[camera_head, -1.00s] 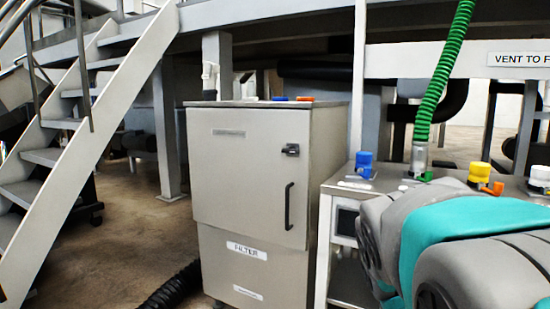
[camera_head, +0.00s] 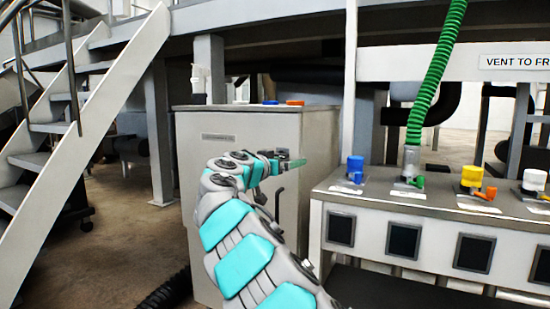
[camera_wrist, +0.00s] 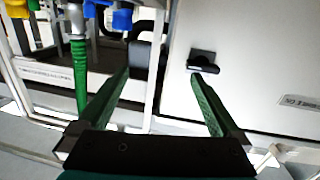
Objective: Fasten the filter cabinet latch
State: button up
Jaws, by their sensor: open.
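The filter cabinet (camera_head: 190,150) is a pale grey box with its door front facing me; it fills the right of the wrist view (camera_wrist: 250,45). Its small black latch (camera_wrist: 203,62) shows in the wrist view, near the door edge and just beyond the right fingertip. In the head view the latch is hidden behind my arm. Whether it is fastened I cannot tell. My gripper (camera_wrist: 160,76) is open and empty, its green fingers spread. In the head view, my gripper (camera_head: 296,163) is in front of the cabinet's upper right. Contact with the latch is not clear.
A bench with valves (camera_head: 330,190) stands close to the right of the cabinet, with a green hose (camera_head: 435,80) rising from it. Stairs (camera_head: 75,125) are at the left. A black corrugated hose (camera_head: 168,290) lies on the floor.

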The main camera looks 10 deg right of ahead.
jog(key=w+a+n+t+y, duration=0.1)
jog(key=w+a+t, duration=0.15)
jog(key=a, duration=0.35)
jog(key=p+x, duration=0.2)
jog(key=x, duration=0.6)
jog(key=shift+d+f+g, duration=0.2)
jog(key=shift+f+g, duration=0.15)
jog(key=shift+f, duration=0.1)
jog(key=shift+w, duration=0.1)
jog(key=shift+c, duration=0.2)
jog(key=c, duration=1.3)
jog(key=shift+c, duration=0.2)
